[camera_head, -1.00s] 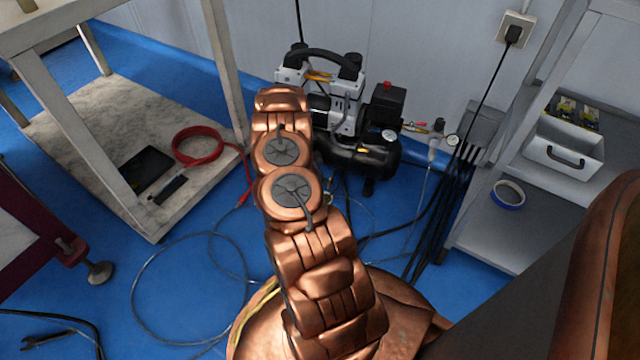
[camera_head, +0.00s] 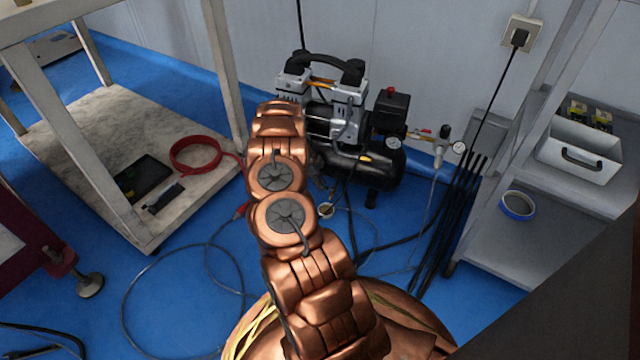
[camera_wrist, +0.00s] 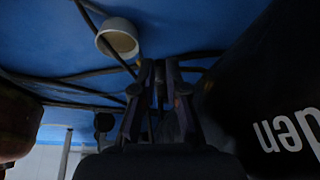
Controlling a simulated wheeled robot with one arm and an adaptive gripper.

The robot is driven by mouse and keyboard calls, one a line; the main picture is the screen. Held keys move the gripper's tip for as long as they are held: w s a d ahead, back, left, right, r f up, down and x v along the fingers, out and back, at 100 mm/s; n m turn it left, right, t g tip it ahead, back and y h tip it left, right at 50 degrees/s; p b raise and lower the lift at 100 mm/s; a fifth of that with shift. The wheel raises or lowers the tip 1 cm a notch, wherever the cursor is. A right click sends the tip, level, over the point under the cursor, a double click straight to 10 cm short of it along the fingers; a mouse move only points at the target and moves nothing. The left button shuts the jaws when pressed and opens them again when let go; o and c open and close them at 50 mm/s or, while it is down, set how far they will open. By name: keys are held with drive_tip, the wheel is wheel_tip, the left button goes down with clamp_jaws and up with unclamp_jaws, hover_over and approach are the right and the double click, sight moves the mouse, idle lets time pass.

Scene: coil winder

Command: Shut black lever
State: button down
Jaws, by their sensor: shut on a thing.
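The black air compressor (camera_head: 365,165) stands on the blue floor by the wall. In the wrist view its black tank (camera_wrist: 270,110) with upside-down white letters fills the right side. My gripper (camera_wrist: 159,68) is beside the tank, low over the floor, its fingers close together. A thin dark piece, which looks like the black lever (camera_wrist: 160,88), is between the fingers. It is too dark to make out its shape or angle. In the head view my copper arm hides the gripper and the lever.
A pale round cap (camera_wrist: 117,38) lies just beyond my fingertips, among dark hoses. A white-framed table (camera_head: 225,70) with a red hose coil (camera_head: 197,155) on its lower shelf stands left. A grey shelf (camera_head: 540,255) stands right. Cables (camera_head: 125,300) cross the floor.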

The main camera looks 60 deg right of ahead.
drive_tip(key=shift+s+f, duration=0.1)
drive_tip(key=shift+s, duration=0.05)
drive_tip(key=c, duration=1.2)
unclamp_jaws()
drive_tip(key=shift+a+p, duration=0.1)
drive_tip(key=shift+p, duration=0.25)
